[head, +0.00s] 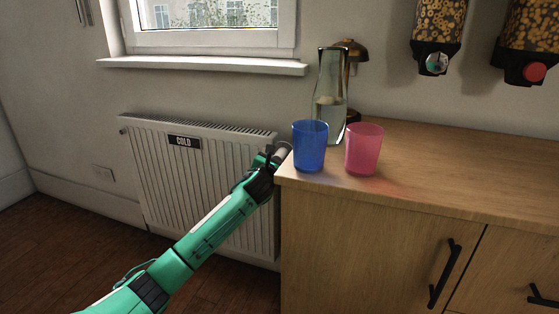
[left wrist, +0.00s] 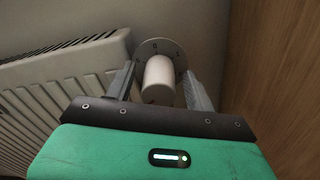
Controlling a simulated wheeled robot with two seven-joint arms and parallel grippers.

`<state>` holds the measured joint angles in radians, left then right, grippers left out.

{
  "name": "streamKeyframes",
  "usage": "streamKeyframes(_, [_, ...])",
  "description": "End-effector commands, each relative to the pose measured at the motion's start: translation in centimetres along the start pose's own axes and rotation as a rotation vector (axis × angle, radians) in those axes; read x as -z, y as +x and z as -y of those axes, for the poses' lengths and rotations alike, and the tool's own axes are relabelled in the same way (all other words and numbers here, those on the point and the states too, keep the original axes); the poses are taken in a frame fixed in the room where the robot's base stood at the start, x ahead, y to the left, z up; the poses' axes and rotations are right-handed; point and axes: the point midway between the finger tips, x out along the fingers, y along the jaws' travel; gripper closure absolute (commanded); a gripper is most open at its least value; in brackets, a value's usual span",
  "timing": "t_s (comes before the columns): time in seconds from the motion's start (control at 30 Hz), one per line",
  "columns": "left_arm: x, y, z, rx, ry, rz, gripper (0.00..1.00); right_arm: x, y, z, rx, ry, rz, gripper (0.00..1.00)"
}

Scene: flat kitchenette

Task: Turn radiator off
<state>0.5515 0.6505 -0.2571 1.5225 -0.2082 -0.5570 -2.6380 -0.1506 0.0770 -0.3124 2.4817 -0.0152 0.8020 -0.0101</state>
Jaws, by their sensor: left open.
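The white radiator (head: 205,190) hangs on the wall under the window, with a dark label reading "COLD" (head: 184,142). Its white valve knob (left wrist: 159,80) sits in front of a round marked dial plate (left wrist: 150,47) in the left wrist view. In the head view the knob (head: 282,150) shows at the radiator's upper right corner, partly hidden by my gripper. My left gripper (left wrist: 160,88) is open, with one finger on each side of the knob. A gap shows on the right side; I cannot tell whether the left finger touches it. My right gripper is not in view.
A wooden counter (head: 450,165) stands close to the right of the knob. A blue cup (head: 310,147), a pink cup (head: 363,150) and a glass carafe (head: 331,85) stand near its left end. Open floor (head: 70,240) lies left of my arm.

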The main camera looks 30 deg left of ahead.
Motion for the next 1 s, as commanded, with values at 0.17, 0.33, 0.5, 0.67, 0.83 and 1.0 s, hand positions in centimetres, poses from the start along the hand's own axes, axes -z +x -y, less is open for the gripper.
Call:
streamKeyframes(0.17, [0.02, 0.15, 0.02, 0.0, 0.0, -0.001, 0.46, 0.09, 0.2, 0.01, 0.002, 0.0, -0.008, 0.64])
streamKeyframes(0.33, [0.01, 0.13, 0.0, 0.0, 0.0, -0.001, 0.56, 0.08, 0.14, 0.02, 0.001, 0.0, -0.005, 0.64])
streamKeyframes(0.5, [0.02, 0.12, 0.0, 0.0, 0.0, -0.001, 0.89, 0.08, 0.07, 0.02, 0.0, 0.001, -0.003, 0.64])
streamKeyframes(0.67, [-0.02, 0.11, -0.01, 0.0, -0.003, -0.001, 0.9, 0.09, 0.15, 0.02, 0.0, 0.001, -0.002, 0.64])
streamKeyframes(0.83, [-0.19, 0.11, -0.08, 0.001, -0.035, -0.002, 0.9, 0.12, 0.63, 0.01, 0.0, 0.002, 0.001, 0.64])
streamKeyframes(1.0, [-0.41, 0.09, -0.16, 0.002, -0.117, -0.004, 0.9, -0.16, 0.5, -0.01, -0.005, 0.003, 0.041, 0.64])
